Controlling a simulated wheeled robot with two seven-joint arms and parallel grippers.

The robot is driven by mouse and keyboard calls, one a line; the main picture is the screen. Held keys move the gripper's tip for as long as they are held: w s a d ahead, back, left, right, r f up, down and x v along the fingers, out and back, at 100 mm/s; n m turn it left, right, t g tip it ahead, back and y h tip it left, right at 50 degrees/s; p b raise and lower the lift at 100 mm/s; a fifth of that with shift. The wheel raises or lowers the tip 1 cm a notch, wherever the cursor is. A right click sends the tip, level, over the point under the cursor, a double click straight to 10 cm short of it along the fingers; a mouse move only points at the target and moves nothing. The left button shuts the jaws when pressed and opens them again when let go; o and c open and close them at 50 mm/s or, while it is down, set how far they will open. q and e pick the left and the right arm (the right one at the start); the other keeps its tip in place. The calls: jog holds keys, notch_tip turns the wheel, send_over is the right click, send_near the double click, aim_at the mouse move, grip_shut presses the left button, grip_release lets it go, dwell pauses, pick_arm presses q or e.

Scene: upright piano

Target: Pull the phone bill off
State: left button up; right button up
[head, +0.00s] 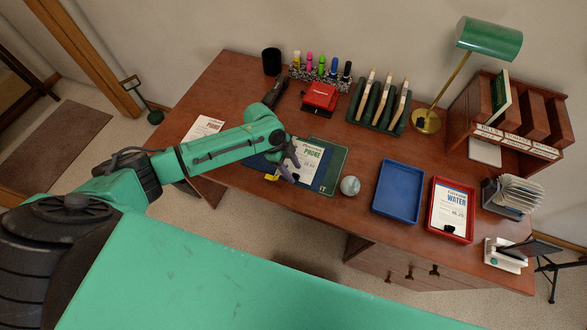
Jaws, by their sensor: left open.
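The phone bill (313,158) is a white sheet with dark green print. My right gripper is out of view.
A glass ball (350,186) sits right of the board. Further right are an empty blue tray (398,190) and a red tray (433,228) with a water bill (450,205). Another bill (198,127) lies left.

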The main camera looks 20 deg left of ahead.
pick_arm(q)
jog(key=shift+s+d+f, duration=0.1)
jog(key=shift+d+f, duration=0.15)
jog(key=shift+f, duration=0.25)
grip_shut()
dwell(1.4)
